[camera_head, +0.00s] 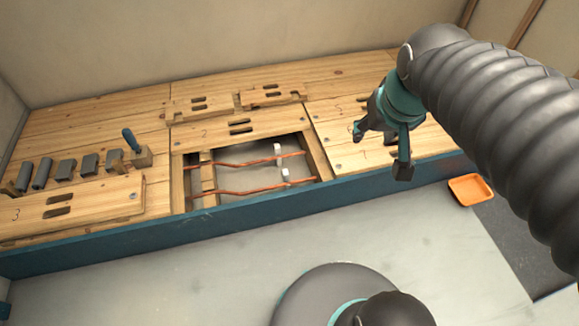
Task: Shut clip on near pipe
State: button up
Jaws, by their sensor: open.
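Two copper pipes run left to right through an open hatch in the wooden platform. The near pipe (235,191) lies towards the front edge, the far pipe (235,163) behind it. A small white clip (285,174) sits at the near pipe towards its right end; a second white clip (278,150) sits at the far pipe. Both are too small to tell whether they are open or shut. My gripper (381,152) is open and empty, above the boards to the right of the hatch, apart from both clips.
Two loose boards (200,106) lie behind the hatch. Several grey blocks (88,164) and a teal-handled tool in a wooden block (141,157) stand on the left. An orange tray (470,190) lies on the right. A blue front edge (240,219) borders the platform.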

jog(key=w+a+f+g, duration=0.1)
jog(key=w+a+f, duration=0.1)
jog(key=w, duration=0.5)
jog(key=w+a+f, duration=0.2)
jog(key=w+f, duration=0.1)
jog(key=w, duration=0.3)
jog(key=n+g, duration=0.3)
jog(key=g, duration=0.1)
send_over(285, 171)
notch_tip(285, 171, down, 35)
notch_tip(285, 171, down, 14)
jog(key=shift+r, duration=0.1)
grip_shut()
